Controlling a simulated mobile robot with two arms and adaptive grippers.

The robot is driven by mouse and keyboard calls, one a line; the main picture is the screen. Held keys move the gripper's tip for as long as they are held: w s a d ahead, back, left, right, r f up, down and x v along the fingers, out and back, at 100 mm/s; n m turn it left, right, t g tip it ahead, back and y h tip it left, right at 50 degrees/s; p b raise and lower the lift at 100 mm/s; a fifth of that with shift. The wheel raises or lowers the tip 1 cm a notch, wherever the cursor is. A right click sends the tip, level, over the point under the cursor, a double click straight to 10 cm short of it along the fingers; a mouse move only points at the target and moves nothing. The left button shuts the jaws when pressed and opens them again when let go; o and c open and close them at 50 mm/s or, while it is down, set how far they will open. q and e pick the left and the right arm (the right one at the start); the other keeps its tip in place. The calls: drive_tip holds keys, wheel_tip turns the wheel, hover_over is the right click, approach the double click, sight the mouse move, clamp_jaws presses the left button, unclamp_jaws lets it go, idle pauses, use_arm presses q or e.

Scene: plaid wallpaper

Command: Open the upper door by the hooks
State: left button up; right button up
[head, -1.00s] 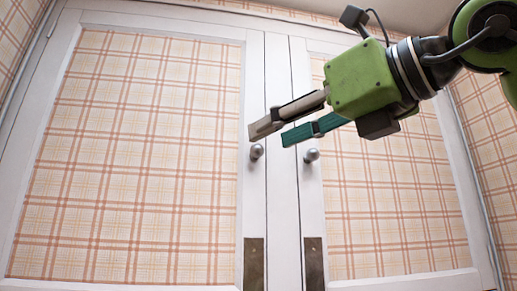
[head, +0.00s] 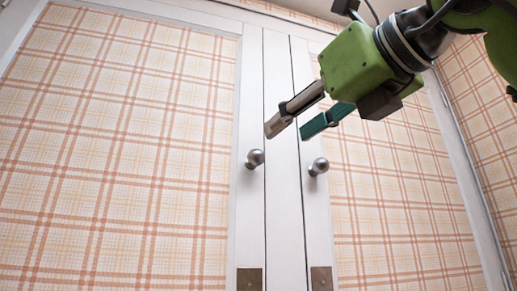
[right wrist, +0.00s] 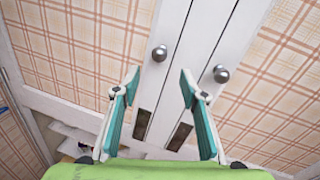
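A double door with white frames and plaid panels fills the head view. Its left door (head: 120,150) carries a round metal knob (head: 254,159), and its right door (head: 395,180) carries another knob (head: 318,166). Both knobs also show in the right wrist view, the left knob (right wrist: 159,53) and the right knob (right wrist: 221,74). Both doors look closed. My right gripper (head: 288,130) is open and empty, in front of the doors and above the knobs in the head view. In the right wrist view its teal fingers (right wrist: 155,92) are spread, apart from both knobs. My left gripper is not in view.
Metal plates sit low on the door frames, one on the left (head: 249,279) and one on the right (head: 321,278). A plaid side wall (head: 485,110) stands at the right. Below the doors, the right wrist view shows a shelf area (right wrist: 75,140) with small items.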

sight(260, 153)
drive_tip(key=p+x, duration=0.2)
drive_tip(key=x, duration=0.4)
drive_tip(key=shift+w+a+r, duration=0.1)
drive_tip(key=shift+w+a, duration=0.05)
drive_tip(key=shift+w, duration=0.05)
drive_tip(key=p+x, duration=0.1)
drive_tip(key=x, duration=0.3)
drive_tip(key=shift+p, duration=0.35)
drive_tip(key=shift+w+a, duration=0.1)
drive_tip(key=shift+w, duration=0.1)
drive_tip(key=shift+w+f, duration=0.1)
drive_tip(key=shift+f, duration=0.15)
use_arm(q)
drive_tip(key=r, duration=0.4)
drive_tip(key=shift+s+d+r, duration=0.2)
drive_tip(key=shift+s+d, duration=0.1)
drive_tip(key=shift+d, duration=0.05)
use_arm(e)
clamp_jaws()
